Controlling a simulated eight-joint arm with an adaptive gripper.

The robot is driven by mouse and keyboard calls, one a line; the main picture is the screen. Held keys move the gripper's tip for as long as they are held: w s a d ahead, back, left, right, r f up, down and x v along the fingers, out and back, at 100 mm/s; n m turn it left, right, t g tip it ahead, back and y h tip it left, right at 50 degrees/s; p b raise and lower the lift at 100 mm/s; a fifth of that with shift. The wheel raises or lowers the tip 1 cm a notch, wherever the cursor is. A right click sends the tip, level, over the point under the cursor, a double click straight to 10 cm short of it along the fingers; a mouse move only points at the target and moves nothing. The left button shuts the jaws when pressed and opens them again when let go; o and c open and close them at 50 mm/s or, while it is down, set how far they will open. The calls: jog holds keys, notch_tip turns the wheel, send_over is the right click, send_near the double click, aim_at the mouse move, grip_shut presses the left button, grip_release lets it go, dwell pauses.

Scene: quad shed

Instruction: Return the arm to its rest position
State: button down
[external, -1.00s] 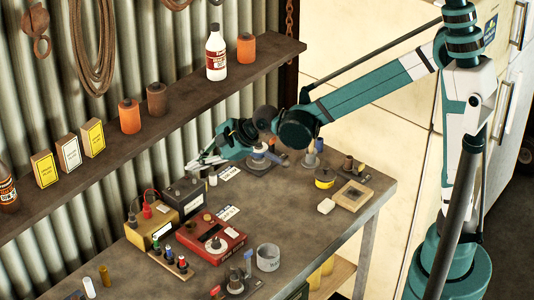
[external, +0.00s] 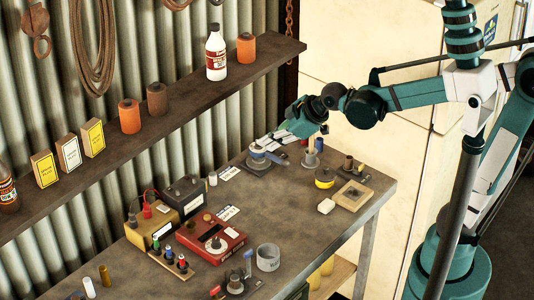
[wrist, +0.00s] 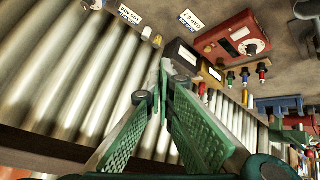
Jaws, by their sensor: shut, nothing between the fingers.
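My gripper (external: 262,150) is at the end of the teal arm, above the back right part of the workbench in the external view. In the wrist view its two green fingers (wrist: 165,80) come together at the tips, with nothing between them. The arm is partly folded back toward its base on the right.
A shelf (external: 180,112) with bottles and boxes runs along the corrugated wall. Open air lies above the bench's right side.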

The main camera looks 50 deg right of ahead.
jog(key=s+d+f+m+h, duration=0.1)
jog(key=s+d+f+m, duration=0.1)
jog(key=s+d+m, duration=0.2)
jog(key=s+d+f+m+g+h, duration=0.1)
jog(key=s+d+m, duration=0.3)
jog(key=s+d, duration=0.7)
jog(key=s+f, duration=0.1)
jog(key=s, duration=0.5)
jog(key=shift+s+h, duration=0.3)
jog(key=shift+s, duration=0.1)
